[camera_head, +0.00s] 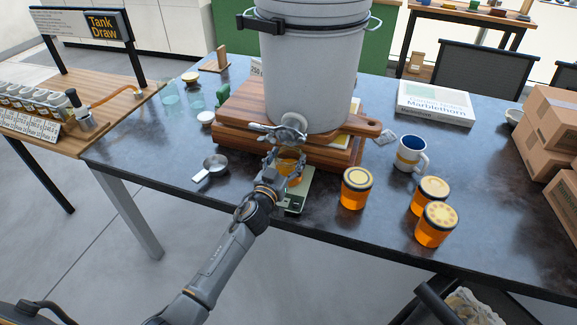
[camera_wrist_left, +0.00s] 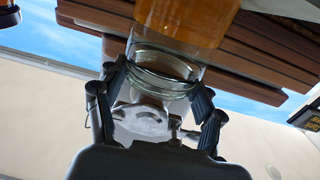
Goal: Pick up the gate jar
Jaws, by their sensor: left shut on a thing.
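The gate jar (camera_head: 290,163) is clear glass with amber honey inside. It stands below the metal honey gate (camera_head: 292,126) of the grey-white bucket (camera_head: 312,70). My left gripper (camera_head: 277,166) is shut on the jar, and its arm partly hides it from the head view. In the left wrist view, the jar (camera_wrist_left: 165,72) sits between the two black fingers of my left gripper (camera_wrist_left: 160,80). A pale green scale (camera_head: 297,195) lies under or just beside the jar; I cannot tell whether they touch. My right gripper is out of view.
Wooden boards (camera_head: 240,115) carry the bucket behind the jar. Lidded honey jars (camera_head: 356,188) and a mug (camera_head: 411,155) stand to the right. A measuring cup (camera_head: 213,167) lies left. The dark table's front edge (camera_head: 380,245) is close. Cartons (camera_head: 545,125) stand far right.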

